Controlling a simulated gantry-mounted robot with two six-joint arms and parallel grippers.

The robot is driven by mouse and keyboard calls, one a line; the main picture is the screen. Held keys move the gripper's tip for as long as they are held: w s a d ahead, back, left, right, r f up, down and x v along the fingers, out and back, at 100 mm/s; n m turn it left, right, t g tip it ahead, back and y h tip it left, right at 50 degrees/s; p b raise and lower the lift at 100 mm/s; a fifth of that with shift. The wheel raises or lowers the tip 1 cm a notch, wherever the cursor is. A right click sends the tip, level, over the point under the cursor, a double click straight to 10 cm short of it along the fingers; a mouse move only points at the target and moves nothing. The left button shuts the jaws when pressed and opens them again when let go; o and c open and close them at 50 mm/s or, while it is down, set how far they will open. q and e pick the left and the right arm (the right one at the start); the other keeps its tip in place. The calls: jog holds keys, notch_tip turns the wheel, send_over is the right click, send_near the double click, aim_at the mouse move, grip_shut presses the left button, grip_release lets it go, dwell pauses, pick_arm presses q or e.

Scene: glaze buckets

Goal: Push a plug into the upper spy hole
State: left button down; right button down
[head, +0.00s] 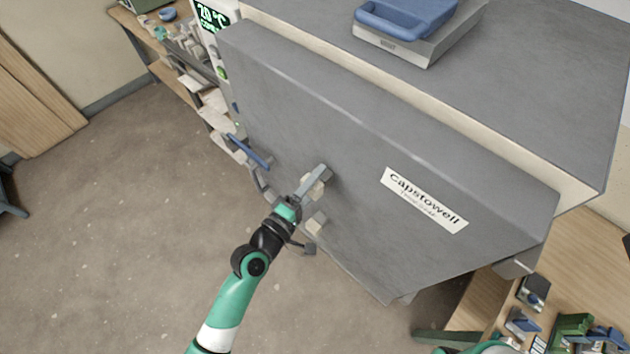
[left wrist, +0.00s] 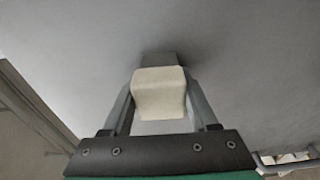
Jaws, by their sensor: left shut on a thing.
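My left gripper (head: 318,178) is at the front of the grey kiln door (head: 400,150), shut on a cream plug (head: 312,189). In the left wrist view the plug (left wrist: 160,92) sits between the two grey fingers. Its far end is against or just in front of a dark grey square fitting (left wrist: 160,60) on the door. The spy hole itself is hidden, and I cannot tell how deep the plug is. A second cream block (head: 316,223), like a plug, shows at the door lower down. My right gripper is not in view.
A blue door handle (head: 248,151) stands out left of the gripper. A cluttered bench (head: 195,60) stands at the back left and a shelf with small items (head: 535,292) at the lower right.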

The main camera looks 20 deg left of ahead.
pick_arm(q)
grip_release()
dwell(0.3)
dwell(0.4)
jog(key=shift+a+v, duration=0.25)
jog(key=shift+v, duration=1.3)
jog(key=v, duration=0.4)
jog(key=shift+s+a, duration=0.25)
jog(key=shift+a, duration=0.15)
